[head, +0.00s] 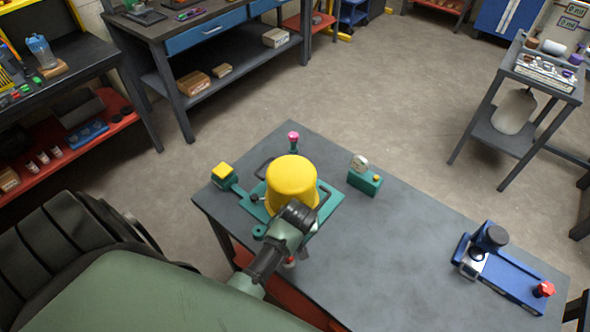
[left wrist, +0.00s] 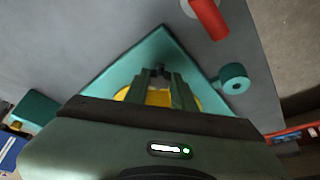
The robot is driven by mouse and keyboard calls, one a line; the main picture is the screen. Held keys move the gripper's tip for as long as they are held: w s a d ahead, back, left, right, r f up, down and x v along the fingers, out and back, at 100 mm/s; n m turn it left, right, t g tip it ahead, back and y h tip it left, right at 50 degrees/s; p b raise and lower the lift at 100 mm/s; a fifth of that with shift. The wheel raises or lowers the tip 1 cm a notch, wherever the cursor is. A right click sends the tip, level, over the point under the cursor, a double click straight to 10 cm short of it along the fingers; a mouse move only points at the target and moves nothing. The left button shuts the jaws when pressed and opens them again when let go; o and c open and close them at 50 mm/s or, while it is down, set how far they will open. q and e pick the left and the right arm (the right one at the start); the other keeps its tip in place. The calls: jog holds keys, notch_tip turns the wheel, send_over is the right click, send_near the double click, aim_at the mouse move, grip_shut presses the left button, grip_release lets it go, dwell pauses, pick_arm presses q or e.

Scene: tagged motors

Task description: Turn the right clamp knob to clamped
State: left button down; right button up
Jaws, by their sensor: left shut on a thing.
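A yellow motor (head: 291,178) stands on a teal fixture plate (head: 325,200) at the table's near left part. A dark knob (head: 254,198) shows left of the motor on the plate. My left gripper (head: 303,240) reaches down over the plate's near side, in front of the motor. In the left wrist view its fingers (left wrist: 160,76) point down at the plate and are shut on a small dark part (left wrist: 160,71), which appears to be the right clamp knob. The fingers and gripper body hide most of it, so its turn angle cannot be told. My right gripper is not in view.
A teal gauge block (head: 365,182) stands right of the plate, and a yellow-topped teal block (head: 224,176) left. A pink-topped post (head: 293,140) is behind. A red handle (left wrist: 209,17) lies near the plate. A blue fixture (head: 505,275) sits far right; the table between is clear.

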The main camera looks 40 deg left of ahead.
pick_arm(q)
jog(key=shift+w+d+n+y, duration=0.1)
jog(key=shift+n+y, duration=0.3)
jog(key=shift+n, duration=0.8)
jog(key=shift+g, duration=0.3)
jog(key=c, duration=1.2)
grip_release()
jog(key=shift+o, duration=0.2)
jog(key=shift+w+r, duration=0.1)
